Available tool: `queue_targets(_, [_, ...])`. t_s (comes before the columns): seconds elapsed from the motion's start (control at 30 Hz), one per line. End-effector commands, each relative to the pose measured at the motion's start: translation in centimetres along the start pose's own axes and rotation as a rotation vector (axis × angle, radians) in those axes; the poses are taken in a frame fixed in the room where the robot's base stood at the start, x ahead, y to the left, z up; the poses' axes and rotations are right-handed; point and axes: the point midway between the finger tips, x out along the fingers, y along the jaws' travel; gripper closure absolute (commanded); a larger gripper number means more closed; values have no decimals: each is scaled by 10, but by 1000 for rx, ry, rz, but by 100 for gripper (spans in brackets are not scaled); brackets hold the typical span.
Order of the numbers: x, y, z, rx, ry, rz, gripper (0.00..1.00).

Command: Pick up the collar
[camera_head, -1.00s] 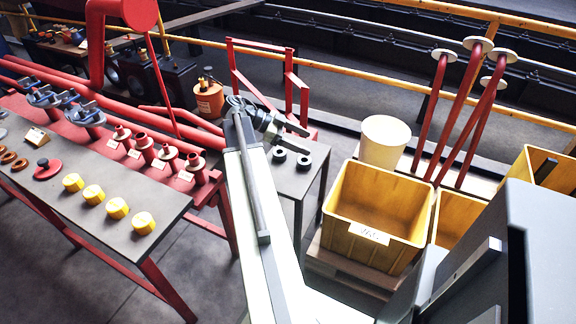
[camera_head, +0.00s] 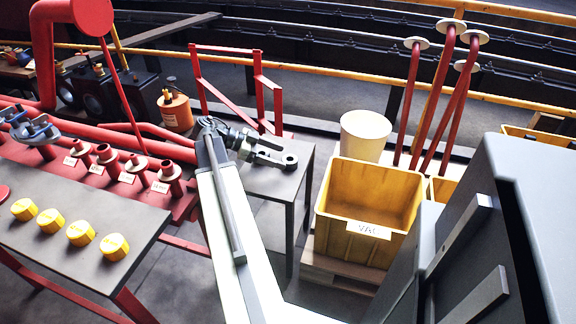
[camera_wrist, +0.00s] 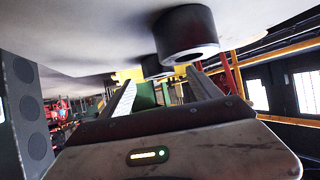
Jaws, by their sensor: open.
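Two dark ring-shaped collars show in the wrist view: a larger-looking nearer collar (camera_wrist: 185,34) at the top, and a farther collar (camera_wrist: 157,67) that appears between the fingertips. In the head view one collar (camera_head: 290,161) shows on the small grey table, right at the ends of my fingers; the other seems hidden by my gripper. My gripper (camera_head: 272,155) is open, low over the table. In the wrist view my gripper (camera_wrist: 160,84) has its two fingers apart with nothing held. Whether a finger touches a collar, I cannot tell.
The grey table (camera_head: 262,183) is small. A yellow crate (camera_head: 345,235) and a cream bucket (camera_head: 365,136) stand to its right. A red frame (camera_head: 275,95) rises behind.

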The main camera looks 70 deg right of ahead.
Motion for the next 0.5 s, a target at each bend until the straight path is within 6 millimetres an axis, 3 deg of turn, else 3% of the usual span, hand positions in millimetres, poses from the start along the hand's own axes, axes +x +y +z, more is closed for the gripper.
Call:
queue_targets(0.3, [46,3,2,0,0,0,27])
queue_targets(0.5, [49,2,-1,-2,0,-3,27])
